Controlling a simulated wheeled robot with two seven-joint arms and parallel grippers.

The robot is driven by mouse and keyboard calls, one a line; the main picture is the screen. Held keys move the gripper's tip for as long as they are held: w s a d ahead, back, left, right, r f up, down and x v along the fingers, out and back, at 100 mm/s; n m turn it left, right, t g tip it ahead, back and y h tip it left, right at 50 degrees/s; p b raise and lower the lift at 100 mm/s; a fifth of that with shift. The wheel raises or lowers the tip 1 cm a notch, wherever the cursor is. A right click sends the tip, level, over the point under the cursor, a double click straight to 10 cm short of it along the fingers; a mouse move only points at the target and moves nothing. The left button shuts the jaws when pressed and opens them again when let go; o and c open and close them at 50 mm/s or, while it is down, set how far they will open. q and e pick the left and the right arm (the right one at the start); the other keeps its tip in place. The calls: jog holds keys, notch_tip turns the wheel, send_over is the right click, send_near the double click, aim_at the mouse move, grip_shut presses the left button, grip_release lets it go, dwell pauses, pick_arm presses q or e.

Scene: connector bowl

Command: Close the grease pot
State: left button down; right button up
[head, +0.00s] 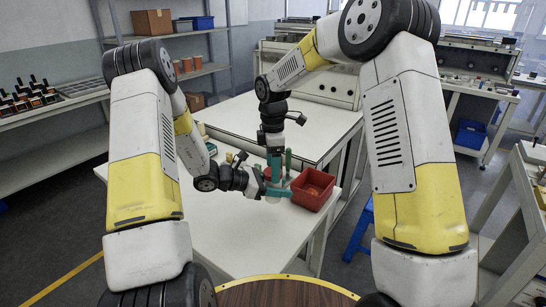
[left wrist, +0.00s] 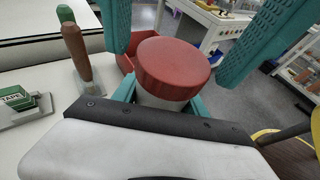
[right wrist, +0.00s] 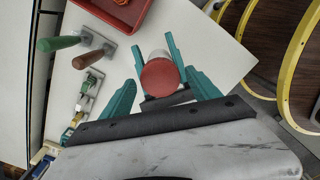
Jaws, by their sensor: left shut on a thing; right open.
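The grease pot has a white body (left wrist: 165,100) and a round red lid (left wrist: 175,66) on top. The lid also shows from above in the right wrist view (right wrist: 160,77). I cannot tell whether the lid is tight. My left gripper (head: 272,191) is shut on the white body from the side, one teal finger along each side, near the table's right end. My right gripper (right wrist: 160,76) points down above the pot, open, its teal fingers on either side of the lid with gaps between. In the head view the grippers hide most of the pot.
A red bin (head: 325,201) with an orange item inside stands just right of the pot. A green-handled tool (right wrist: 58,43) and a brown-handled tool (right wrist: 94,57) stand close by. The white table's (head: 220,240) front is clear.

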jog(key=shift+f, duration=0.35)
jog(key=c, duration=1.5)
jog(key=m, duration=0.7)
jog(key=o, duration=1.6)
jog(key=shift+c, duration=0.2)
jog(key=shift+a, duration=0.1)
